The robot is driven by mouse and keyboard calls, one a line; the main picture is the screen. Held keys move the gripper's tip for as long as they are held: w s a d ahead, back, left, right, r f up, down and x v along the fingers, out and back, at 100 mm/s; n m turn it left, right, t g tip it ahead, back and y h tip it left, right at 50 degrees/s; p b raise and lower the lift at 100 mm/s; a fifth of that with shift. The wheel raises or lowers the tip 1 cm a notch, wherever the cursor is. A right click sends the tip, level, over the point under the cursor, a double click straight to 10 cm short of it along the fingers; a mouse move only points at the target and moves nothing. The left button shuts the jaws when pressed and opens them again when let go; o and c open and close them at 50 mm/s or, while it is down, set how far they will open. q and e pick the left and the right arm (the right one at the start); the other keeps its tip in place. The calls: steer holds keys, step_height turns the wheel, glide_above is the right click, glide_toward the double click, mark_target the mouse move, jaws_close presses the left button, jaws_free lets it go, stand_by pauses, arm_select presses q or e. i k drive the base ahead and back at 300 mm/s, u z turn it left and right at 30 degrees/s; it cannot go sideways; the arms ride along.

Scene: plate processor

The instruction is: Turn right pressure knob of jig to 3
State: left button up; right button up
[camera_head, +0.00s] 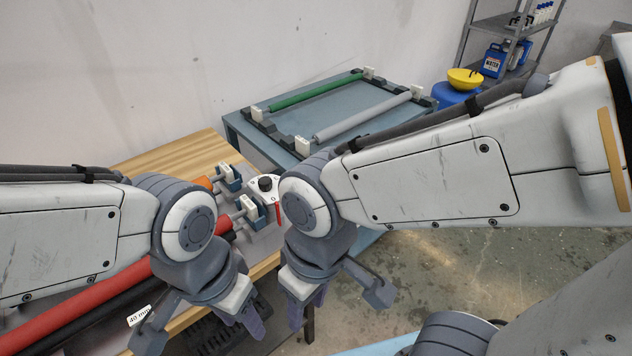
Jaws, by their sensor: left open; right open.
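A white unit with a black round knob (265,184) and a red lever (278,213) sits at the right end of the wooden table, partly hidden by my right arm. It may be part of the jig; no number on the knob can be read. Two grey-blue clamp-like blocks (246,213) stand beside it on a grey plate. My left gripper (241,321) points down in front of the table edge, open and empty. My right gripper (307,305) hangs just right of it, open and empty. Both are apart from the knob, nearer to me.
A wooden table (188,153) carries a red roller (85,310) and a black one. A blue-grey table (240,128) behind holds a frame with a green roller (315,91) and a grey roller (362,115). Shelves (480,30) stand back right. Floor on the right is open.

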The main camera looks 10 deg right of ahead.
mark_target(265, 187)
steer(key=z, duration=0.05)
steer(key=k, duration=0.65)
steer(key=u, duration=0.55)
steer(key=i, duration=1)
steer(key=z, duration=0.25)
